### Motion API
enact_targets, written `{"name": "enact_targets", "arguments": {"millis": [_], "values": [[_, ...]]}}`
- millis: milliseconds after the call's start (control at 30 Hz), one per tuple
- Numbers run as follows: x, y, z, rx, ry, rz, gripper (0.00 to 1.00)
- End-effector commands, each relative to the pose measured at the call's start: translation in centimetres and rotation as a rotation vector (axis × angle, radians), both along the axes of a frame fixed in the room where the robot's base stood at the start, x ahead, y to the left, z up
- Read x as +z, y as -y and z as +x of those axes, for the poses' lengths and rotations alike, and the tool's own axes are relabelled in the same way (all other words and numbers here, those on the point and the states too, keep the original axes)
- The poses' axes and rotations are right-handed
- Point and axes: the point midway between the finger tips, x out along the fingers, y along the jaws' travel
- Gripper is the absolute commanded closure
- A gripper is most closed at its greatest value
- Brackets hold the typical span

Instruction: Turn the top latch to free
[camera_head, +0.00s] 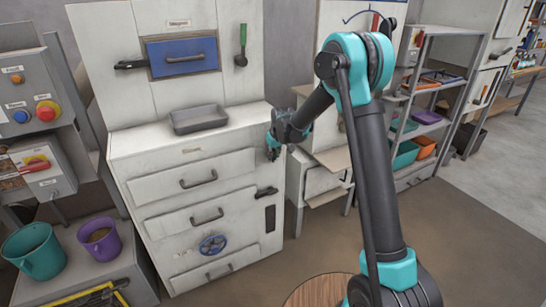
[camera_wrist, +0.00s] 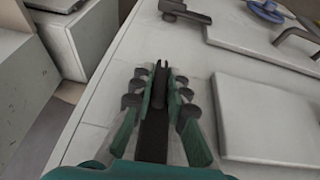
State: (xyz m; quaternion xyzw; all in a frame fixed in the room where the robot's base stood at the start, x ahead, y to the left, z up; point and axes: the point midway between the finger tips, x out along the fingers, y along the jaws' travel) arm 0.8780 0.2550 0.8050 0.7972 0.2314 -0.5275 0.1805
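Two dark latches show in the head view. The upper latch (camera_head: 131,65) lies about level at the left edge of the blue panel (camera_head: 183,57) on the white machine front. The lower latch (camera_head: 266,192) sits at the right of the middle drawer; it also seems to show at the top of the wrist view (camera_wrist: 185,13). My gripper (camera_head: 272,152) hangs in front of the cabinet's upper right corner, well right of and below the upper latch. In the wrist view its fingers (camera_wrist: 161,78) stand apart with a dark strip between them; no latch is between them.
A grey tray (camera_head: 198,119) sits on the cabinet ledge below the blue panel. A green handle (camera_head: 242,45) is right of the panel. Drawer handles (camera_head: 199,179) and a blue handwheel (camera_head: 213,244) stick out below. A control box (camera_head: 30,95) stands at left.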

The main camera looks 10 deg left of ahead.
Motion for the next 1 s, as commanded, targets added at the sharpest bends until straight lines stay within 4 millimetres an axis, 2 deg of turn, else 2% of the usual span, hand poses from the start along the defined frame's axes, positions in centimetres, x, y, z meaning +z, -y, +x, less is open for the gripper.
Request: {"name": "enact_targets", "arguments": {"millis": [667,700,833,1000], "values": [[0.26,-0.28,0.44,0.000,-0.024,0.056,1.00],[0.26,-0.28,0.44,0.000,-0.024,0.056,0.83],[0.26,-0.31,0.44,0.000,-0.024,0.056,0.67],[0.24,-0.34,0.38,0.001,-0.025,0.055,0.67]]}}
